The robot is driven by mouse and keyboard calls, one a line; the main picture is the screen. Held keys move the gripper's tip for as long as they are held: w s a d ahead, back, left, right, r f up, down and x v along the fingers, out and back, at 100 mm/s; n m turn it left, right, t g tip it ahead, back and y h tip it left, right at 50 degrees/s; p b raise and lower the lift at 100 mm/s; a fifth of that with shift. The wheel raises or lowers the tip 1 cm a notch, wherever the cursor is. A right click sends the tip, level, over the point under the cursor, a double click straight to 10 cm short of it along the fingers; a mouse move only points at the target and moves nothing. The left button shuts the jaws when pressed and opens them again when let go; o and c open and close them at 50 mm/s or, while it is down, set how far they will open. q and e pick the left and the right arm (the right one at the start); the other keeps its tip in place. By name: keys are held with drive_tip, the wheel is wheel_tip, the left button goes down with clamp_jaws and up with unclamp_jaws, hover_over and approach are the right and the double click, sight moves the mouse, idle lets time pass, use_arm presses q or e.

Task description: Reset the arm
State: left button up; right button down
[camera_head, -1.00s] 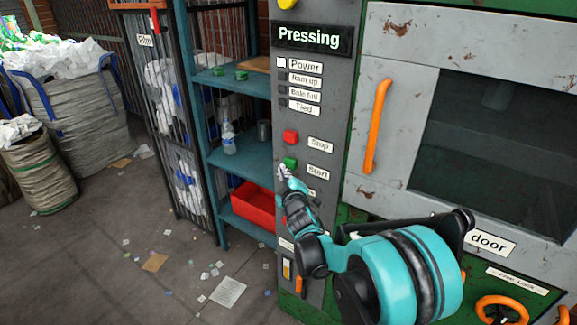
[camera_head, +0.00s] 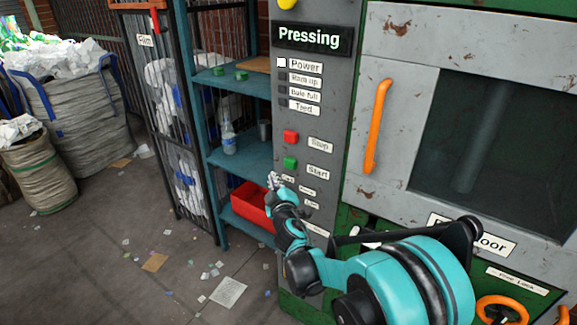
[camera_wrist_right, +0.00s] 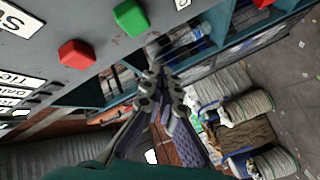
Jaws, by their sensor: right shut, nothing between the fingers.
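My right arm reaches in from the lower right in the head view. Its gripper (camera_head: 273,181) is beside the control panel (camera_head: 308,125), a little below and left of the green Start button (camera_head: 290,162). In the right wrist view the fingers (camera_wrist_right: 150,78) are together and hold nothing. The green button (camera_wrist_right: 130,17) and the red Stop button (camera_wrist_right: 76,54) show there beyond the fingertips, apart from them. The head view also shows the red button (camera_head: 291,136). My left gripper does not show.
The press door with its orange handle (camera_head: 377,127) stands right of the panel. A blue shelf (camera_head: 243,155) holds a bottle (camera_head: 228,138) and a red bin (camera_head: 250,207). Full sacks (camera_head: 80,105) stand at the left. Floor between is mostly open, with litter.

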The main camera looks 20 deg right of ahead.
idle(0.4)
drive_tip(key=s+d+r+m+g+h, duration=0.1)
drive_tip(key=s+d+m+g+h, duration=0.2)
drive_tip(key=s, duration=0.6)
drive_tip(key=s+a+f+m+g+y, duration=0.1)
drive_tip(key=s+f+m+g, duration=0.1)
drive_tip(key=s, duration=0.6)
drive_tip(key=s+a+f+m+g+y, duration=0.1)
drive_tip(key=s+f, duration=0.3)
drive_tip(key=s, duration=0.5)
drive_tip(key=s+a+f+m+g+y, duration=0.2)
drive_tip(key=s+f+g, duration=0.2)
drive_tip(key=s, duration=0.5)
drive_tip(key=shift+a+m+y, duration=0.3)
drive_tip(key=shift+a+y, duration=0.1)
drive_tip(key=shift+r, duration=0.1)
idle(1.4)
